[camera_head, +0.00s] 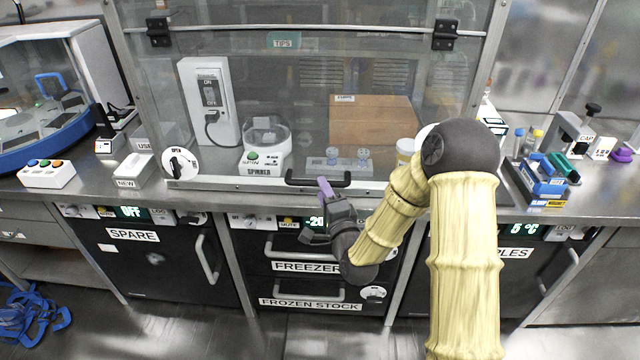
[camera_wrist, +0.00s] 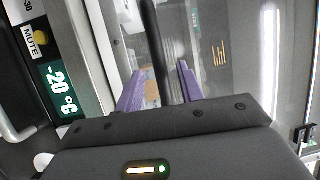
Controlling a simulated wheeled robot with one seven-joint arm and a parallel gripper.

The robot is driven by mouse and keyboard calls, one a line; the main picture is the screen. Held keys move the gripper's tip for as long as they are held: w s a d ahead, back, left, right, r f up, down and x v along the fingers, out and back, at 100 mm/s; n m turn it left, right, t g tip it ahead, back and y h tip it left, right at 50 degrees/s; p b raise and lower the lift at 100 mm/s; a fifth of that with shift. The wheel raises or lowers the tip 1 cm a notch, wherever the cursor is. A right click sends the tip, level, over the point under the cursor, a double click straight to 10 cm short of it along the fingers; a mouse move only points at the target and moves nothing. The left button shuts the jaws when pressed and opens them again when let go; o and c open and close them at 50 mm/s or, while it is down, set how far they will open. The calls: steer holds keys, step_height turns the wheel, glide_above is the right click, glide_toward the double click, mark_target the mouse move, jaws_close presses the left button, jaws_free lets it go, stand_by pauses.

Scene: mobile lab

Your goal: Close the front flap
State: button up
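The front flap (camera_head: 280,110) is a clear panel hanging from two black hinges, in front of a bench enclosure. Its metal bottom rail (camera_head: 235,186) is low, close to the bench's front edge; I cannot tell whether a small gap is left. A black bar handle (camera_head: 300,181) is on the rail, and it also shows upright in the wrist view (camera_wrist: 152,35). My gripper (camera_head: 326,188) is at the handle. In the wrist view its purple fingers (camera_wrist: 160,88) are apart, with the bar between them and visible gaps at its sides.
Behind the flap are a spinner (camera_head: 266,140), a switch box (camera_head: 208,100), a cardboard box (camera_head: 372,122) and a small rack (camera_head: 348,166). An open/close dial (camera_head: 180,163) sits left of the rail. Freezer drawers (camera_head: 305,267) are below my gripper.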

steer(key=shift+x, duration=1.9)
jaws_close()
